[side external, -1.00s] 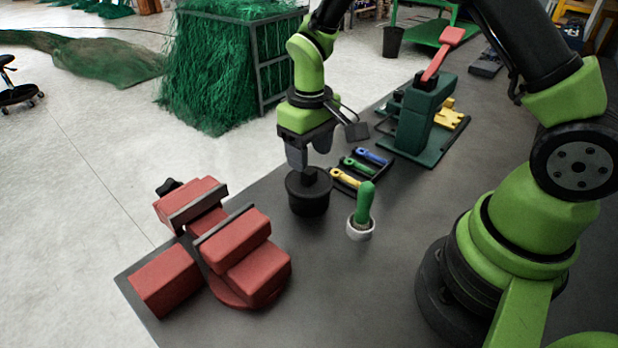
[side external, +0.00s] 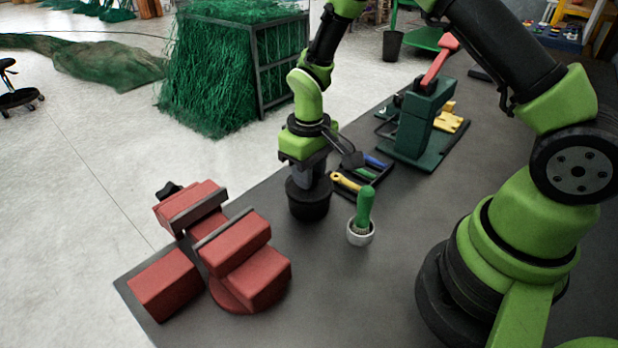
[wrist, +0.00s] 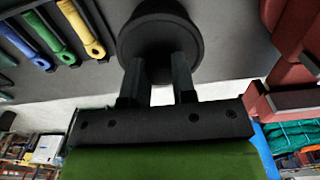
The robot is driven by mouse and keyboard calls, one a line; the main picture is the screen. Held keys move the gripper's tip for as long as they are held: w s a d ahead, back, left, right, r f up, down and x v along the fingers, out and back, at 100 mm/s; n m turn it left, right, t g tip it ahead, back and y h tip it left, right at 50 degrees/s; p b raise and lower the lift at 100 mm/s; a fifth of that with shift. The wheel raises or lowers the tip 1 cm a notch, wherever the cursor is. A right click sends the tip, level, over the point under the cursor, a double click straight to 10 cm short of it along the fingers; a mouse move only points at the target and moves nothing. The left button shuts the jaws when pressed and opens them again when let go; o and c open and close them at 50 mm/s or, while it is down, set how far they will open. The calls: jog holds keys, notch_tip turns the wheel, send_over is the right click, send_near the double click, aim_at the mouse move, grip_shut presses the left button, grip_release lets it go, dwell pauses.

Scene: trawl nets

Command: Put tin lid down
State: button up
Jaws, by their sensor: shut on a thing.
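A round black tin (side external: 309,206) stands upright on the dark bench with its black lid (side external: 308,184) on top. My gripper (side external: 309,178) points straight down over it, its fingers reaching down to the lid's knob. In the wrist view my gripper (wrist: 158,70) is shut on the knob of the lid (wrist: 160,35), and the lid's round disc fills the top middle. The fingers hide most of the knob. The lid appears level on the tin; I cannot tell whether it is fully seated.
A red vise (side external: 232,256) stands front left, a green press (side external: 420,120) at the back.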

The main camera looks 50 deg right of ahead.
notch_tip(320, 180, up, 10)
send_over(413, 204)
notch_tip(413, 204, down, 10)
jog(key=shift+s+a+r, duration=0.1)
jog(key=shift+f, duration=2.45)
jog(key=shift+f, duration=0.15)
jog(key=o, duration=0.9)
